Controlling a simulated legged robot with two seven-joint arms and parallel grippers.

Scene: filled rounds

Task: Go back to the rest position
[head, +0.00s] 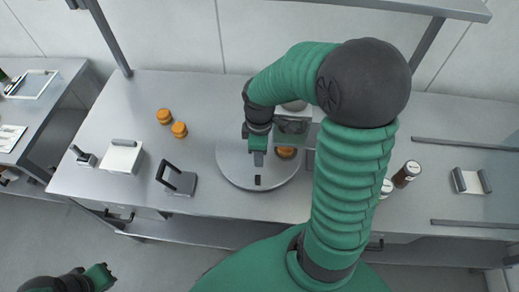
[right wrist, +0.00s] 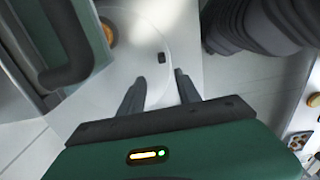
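My right arm rises through the middle of the head view and bends left. Its gripper (head: 258,158) points down above a round grey disc (head: 230,175) on the steel bench. In the right wrist view the fingers of this gripper (right wrist: 158,88) are apart with nothing between them. The pale disc (right wrist: 150,25) lies beyond them, with a small dark mark (right wrist: 162,58). An orange round (head: 286,152) sits on the disc, right of the gripper. My left gripper (head: 100,275) is low at the left, away from the bench; its fingers are too small to read.
Two orange rounds (head: 179,129) lie on the bench (head: 120,190) left of the disc. A dark-handled tool (head: 178,182) and a white box (head: 122,156) stand near the front edge. A dark jar (head: 406,174) is right of my arm. A shelf (head: 420,7) hangs above.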

